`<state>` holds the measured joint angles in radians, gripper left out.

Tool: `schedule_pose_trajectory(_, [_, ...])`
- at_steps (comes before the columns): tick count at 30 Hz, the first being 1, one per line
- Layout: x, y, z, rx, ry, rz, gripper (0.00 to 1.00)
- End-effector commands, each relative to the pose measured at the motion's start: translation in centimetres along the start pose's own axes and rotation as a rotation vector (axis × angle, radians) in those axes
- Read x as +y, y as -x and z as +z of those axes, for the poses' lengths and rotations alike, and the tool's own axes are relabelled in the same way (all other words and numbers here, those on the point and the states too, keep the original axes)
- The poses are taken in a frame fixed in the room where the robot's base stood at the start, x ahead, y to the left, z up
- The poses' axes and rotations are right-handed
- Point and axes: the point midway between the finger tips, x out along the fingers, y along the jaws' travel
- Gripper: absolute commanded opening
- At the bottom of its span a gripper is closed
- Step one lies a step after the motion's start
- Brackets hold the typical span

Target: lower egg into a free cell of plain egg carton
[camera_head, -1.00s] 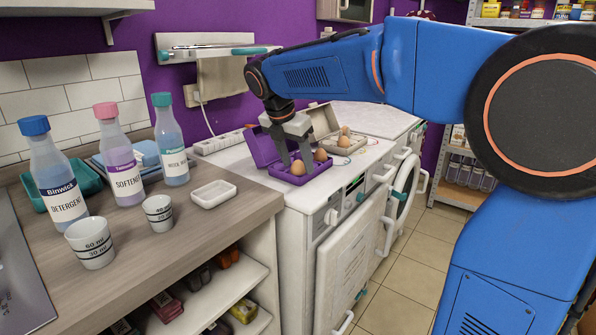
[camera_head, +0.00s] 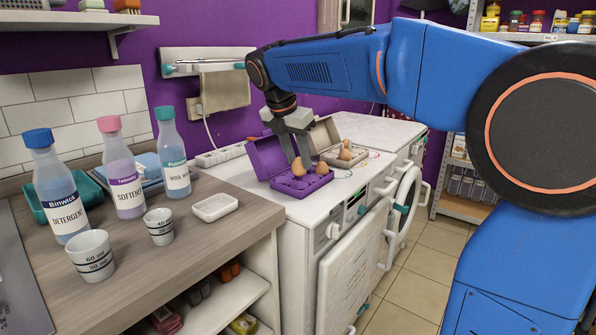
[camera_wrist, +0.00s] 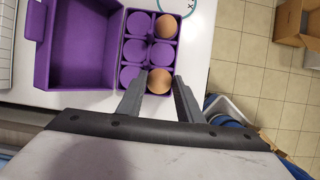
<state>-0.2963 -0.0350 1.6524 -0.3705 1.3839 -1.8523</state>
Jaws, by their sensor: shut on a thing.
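My gripper (camera_head: 298,160) is shut on a brown egg (camera_wrist: 160,81), just above the open purple carton (camera_head: 300,186). In the wrist view the egg sits between the fingertips over the near right cell. Another brown egg (camera_head: 322,168) stays in the purple carton's far right cell; its other visible cells look empty. The plain grey-beige carton (camera_head: 325,134) stands open just behind and to the right, lid raised.
Both cartons stand on a white appliance top (camera_head: 370,128). A power strip (camera_head: 220,155) lies to the left. Bottles, measuring cups and a small white dish (camera_head: 215,207) stand on the wooden counter. Free white surface lies behind the plain carton.

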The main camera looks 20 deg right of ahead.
Motion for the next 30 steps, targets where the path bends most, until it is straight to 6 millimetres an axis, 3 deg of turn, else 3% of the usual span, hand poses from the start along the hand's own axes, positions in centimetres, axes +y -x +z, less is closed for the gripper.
schedule_pose_trajectory(6, [0.1, 3.3, 1.4, 0.000, -0.001, 0.001, 0.11])
schedule_pose_trajectory(11, [0.1, 4.6, 2.1, 0.000, 0.000, 0.000, 0.11])
schedule_pose_trajectory(17, [0.1, 4.8, 4.2, 0.000, -0.002, -0.002, 0.10])
schedule_pose_trajectory(30, [0.1, 4.4, 11.3, 0.000, -0.003, -0.001, 0.10])
